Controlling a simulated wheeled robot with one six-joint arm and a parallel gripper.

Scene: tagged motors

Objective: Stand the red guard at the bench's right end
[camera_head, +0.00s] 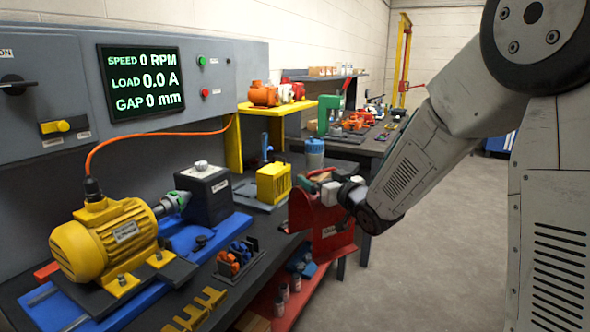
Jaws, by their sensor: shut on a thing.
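The red guard (312,222) is a red piece with a rounded front part and a pale label, at the right edge of the dark bench (265,283). My gripper (326,188) comes in from the right and is shut on the guard's upper part. The guard looks upright. Its lower edge is near the bench's edge, and I cannot tell whether it touches the bench. The fingertips are small here and partly hidden.
A holder with small blue and orange pieces (240,258) sits near the front. Open floor (430,270) lies to the right.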

